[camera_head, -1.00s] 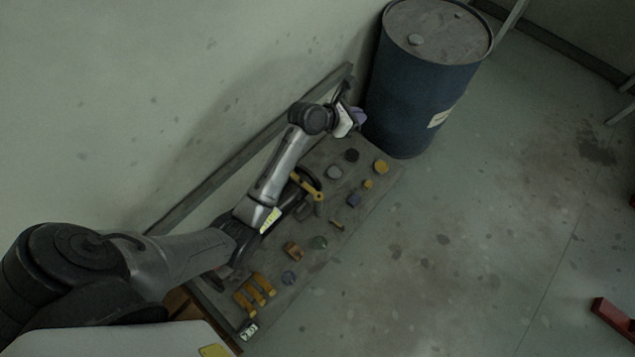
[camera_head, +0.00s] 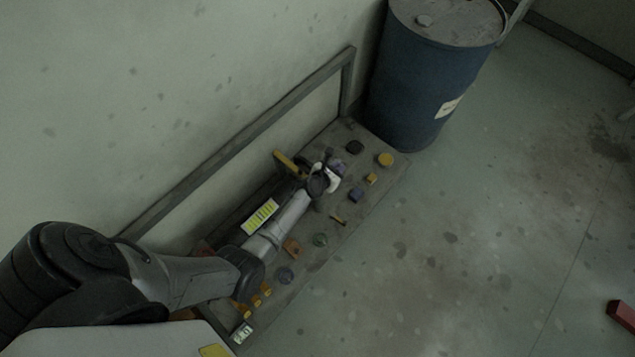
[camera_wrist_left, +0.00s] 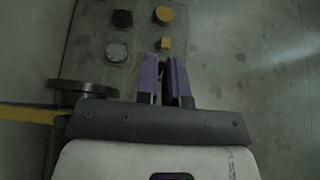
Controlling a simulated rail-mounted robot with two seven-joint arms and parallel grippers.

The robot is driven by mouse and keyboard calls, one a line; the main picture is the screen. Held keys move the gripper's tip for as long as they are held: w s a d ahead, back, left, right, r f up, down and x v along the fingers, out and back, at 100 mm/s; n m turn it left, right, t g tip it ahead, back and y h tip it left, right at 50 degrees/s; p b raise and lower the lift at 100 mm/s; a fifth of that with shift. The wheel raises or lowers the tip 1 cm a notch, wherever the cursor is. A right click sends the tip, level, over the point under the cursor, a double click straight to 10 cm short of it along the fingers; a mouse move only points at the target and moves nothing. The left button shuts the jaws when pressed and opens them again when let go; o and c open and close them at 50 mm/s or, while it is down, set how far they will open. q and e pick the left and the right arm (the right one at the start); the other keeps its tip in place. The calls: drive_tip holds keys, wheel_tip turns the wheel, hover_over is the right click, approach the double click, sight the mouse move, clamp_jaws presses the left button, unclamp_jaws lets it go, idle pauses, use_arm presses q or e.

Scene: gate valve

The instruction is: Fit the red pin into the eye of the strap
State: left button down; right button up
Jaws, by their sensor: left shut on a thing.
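My left gripper (camera_head: 338,166) is low over the grey board, in its far half. In the left wrist view its two purple fingers (camera_wrist_left: 165,76) are nearly together. A small dark, reddish piece (camera_wrist_left: 163,69) shows between them, mostly hidden; I cannot tell for sure that it is the red pin. I cannot make out the strap or its eye in either view. My right gripper is in neither view.
A yellow bar (camera_head: 288,163) stands beside my forearm. A blue drum (camera_head: 425,85) stands past the far end.

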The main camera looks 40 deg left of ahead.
use_arm(q)
drive_tip(key=s+a+f+b, duration=0.1)
drive_tip(key=s, duration=0.1)
drive_tip(key=s+a+f+b, duration=0.1)
drive_tip(key=s+f, duration=0.1)
drive_tip(key=s+a+f+b, duration=0.1)
drive_tip(key=s, duration=0.2)
drive_tip(key=shift+f, duration=0.25)
wheel_tip(320, 180, down, 4)
drive_tip(key=b, duration=0.3)
drive_tip(key=shift+s+a+f+b, duration=0.1)
drive_tip(key=shift+f+b, duration=0.15)
drive_tip(key=shift+b, duration=0.05)
drive_tip(key=c, duration=1.6)
unclamp_jaws()
drive_tip(key=o, duration=0.4)
drive_tip(key=shift+s+r, duration=0.1)
drive_tip(key=shift+s, duration=0.05)
drive_tip(key=shift+r, duration=0.2)
